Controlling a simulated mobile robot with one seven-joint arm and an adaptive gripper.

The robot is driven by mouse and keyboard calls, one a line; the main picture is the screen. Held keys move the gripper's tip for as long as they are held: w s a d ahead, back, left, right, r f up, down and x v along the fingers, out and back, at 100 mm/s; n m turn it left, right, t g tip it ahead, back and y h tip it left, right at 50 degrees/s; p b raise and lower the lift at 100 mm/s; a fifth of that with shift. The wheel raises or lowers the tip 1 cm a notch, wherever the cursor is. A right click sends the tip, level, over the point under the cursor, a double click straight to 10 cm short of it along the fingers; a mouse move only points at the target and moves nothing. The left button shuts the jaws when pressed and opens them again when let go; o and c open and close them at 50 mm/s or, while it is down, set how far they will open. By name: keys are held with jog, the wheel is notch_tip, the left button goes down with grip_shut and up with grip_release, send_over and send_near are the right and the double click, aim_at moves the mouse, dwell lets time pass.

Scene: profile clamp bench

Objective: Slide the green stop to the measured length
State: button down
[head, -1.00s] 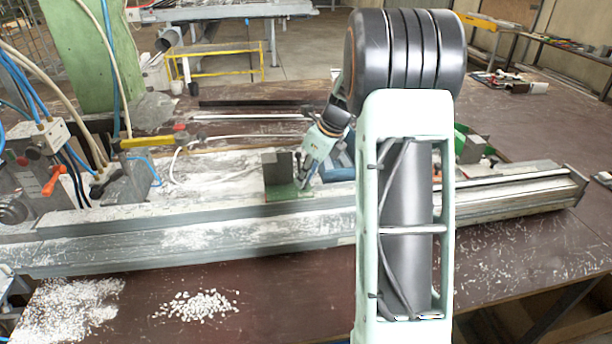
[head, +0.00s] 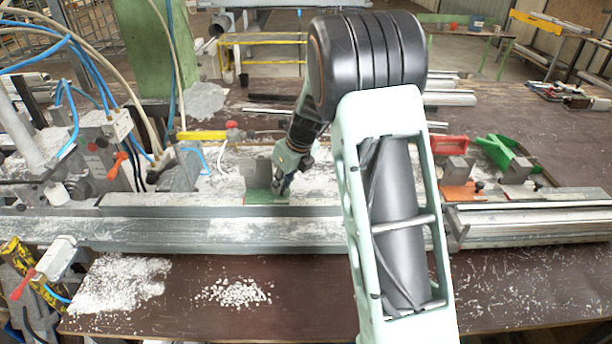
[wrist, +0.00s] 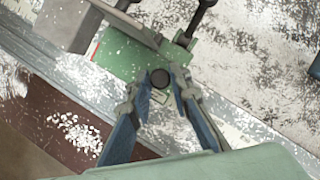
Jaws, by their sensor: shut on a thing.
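The green stop (head: 264,197) is a flat green plate with a grey block (head: 258,173) standing on it, on the long metal profile rail (head: 300,232). In the wrist view the green plate (wrist: 122,57) and block (wrist: 68,24) show at the upper left, with black-handled screws at the plate's top. My gripper (head: 283,188) is at the right end of the stop. In the wrist view its blue-grey fingers (wrist: 162,84) close around a round black knob (wrist: 160,78) on the plate. The fingertip contact is partly hidden.
A clamp unit with hoses and a yellow handle (head: 202,135) stands left of the stop. White chips (head: 234,293) lie on the brown bench in front. An orange stop (head: 460,190) and a green piece (head: 505,152) are at the right. My arm hides part of the rail.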

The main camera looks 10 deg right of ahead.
jog(key=shift+w+a, duration=0.2)
jog(key=shift+a, duration=1)
jog(key=c, duration=1.8)
grip_release()
jog(key=shift+d, duration=0.1)
jog(key=v, duration=1.2)
